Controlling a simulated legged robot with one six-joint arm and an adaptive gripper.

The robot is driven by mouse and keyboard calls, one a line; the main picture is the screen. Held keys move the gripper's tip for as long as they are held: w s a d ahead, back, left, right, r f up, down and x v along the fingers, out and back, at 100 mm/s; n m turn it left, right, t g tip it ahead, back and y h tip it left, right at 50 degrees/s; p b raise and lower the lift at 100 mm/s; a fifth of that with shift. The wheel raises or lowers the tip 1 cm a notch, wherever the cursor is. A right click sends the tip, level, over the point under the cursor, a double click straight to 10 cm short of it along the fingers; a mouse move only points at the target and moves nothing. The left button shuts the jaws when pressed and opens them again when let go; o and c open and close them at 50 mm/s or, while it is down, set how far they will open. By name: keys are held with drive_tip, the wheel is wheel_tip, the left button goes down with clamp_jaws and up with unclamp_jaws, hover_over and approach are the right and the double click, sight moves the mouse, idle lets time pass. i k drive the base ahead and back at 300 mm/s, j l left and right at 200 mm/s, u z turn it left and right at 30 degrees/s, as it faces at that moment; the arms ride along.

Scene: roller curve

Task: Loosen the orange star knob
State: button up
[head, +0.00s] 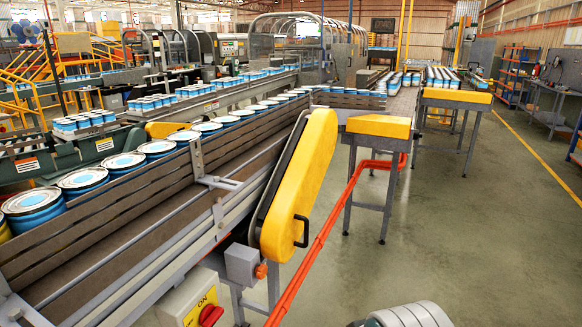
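A small orange knob (261,271) sits on the right side of a grey box (241,262) below the lower end of the yellow guard. It is too small here to make out a star shape. No gripper shows in the head view. Only a rounded grey and white part, likely of my own arm, shows at the bottom edge, to the right of the knob and apart from it.
A yellow guard (299,185) with a black handle rises above the box. A switch box with a red rotary switch (210,315) is below left. An orange-red pipe (325,235) runs just right of the knob. Cans (83,180) line the conveyor. Floor at right is clear.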

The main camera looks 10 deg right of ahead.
sight(261, 272)
drive_tip(key=i+j+z, duration=0.2)
drive_tip(key=i, duration=0.85)
drive_tip(key=l, duration=0.1)
